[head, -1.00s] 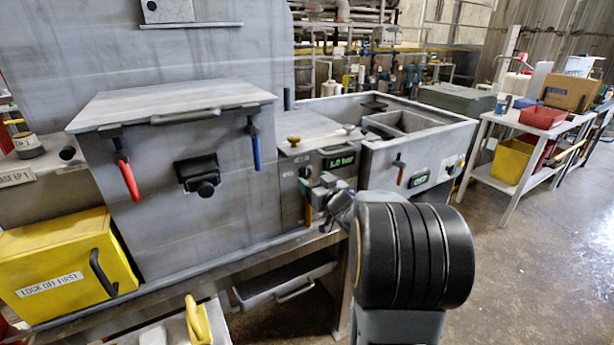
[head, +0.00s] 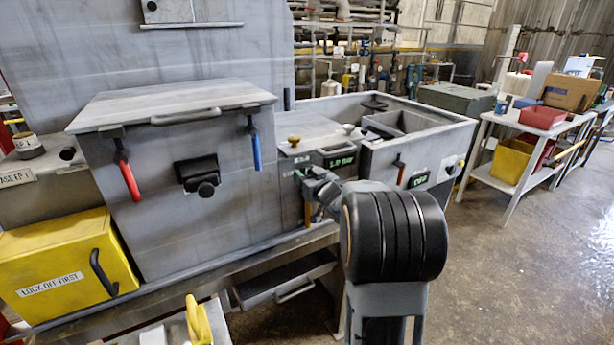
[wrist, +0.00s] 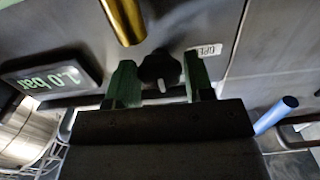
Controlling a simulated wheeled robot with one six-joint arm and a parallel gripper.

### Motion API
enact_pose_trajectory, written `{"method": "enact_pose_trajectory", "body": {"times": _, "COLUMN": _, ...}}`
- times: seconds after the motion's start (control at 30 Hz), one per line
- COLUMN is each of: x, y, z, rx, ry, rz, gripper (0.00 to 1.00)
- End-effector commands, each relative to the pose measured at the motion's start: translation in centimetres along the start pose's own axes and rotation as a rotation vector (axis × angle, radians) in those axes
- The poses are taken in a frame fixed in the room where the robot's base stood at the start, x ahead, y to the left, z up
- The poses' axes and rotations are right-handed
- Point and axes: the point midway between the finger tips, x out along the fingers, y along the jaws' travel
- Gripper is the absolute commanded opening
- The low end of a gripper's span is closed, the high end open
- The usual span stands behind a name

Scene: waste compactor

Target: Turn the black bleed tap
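A black tap (wrist: 160,68) with a pale pointer mark sits on the grey panel in the wrist view. My gripper (wrist: 160,80) faces it, with one green finger on each side of the tap. The fingers stand apart; I cannot tell whether they touch it. In the head view my gripper (head: 306,182) is at the front of the small grey unit, and it hides the tap there. A pressure display (head: 340,161) sits beside it, and in the wrist view the display (wrist: 52,78) reads 1.0 bar.
A brass-coloured handle (wrist: 124,18) sits close to the tap, and a blue handle (wrist: 276,114) lies to the right in the wrist view. Floor at right is clear.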

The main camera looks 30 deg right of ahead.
Motion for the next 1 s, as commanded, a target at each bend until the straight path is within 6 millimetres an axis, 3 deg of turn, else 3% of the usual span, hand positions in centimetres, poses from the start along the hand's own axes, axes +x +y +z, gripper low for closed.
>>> {"method": "enact_pose_trajectory", "body": {"times": 0.27, "x": -0.02, "y": 0.0, "z": 0.0, "rx": 0.0, "ry": 0.0, "rz": 0.0, "gripper": 0.21}}
{"method": "enact_pose_trajectory", "body": {"times": 0.63, "x": -0.02, "y": 0.0, "z": 0.26, "rx": -0.083, "ry": 0.001, "rz": 0.0, "gripper": 0.21}}
{"method": "enact_pose_trajectory", "body": {"times": 1.0, "x": -0.02, "y": 0.0, "z": 0.5, "rx": -0.4, "ry": 0.001, "rz": 0.0, "gripper": 0.21}}
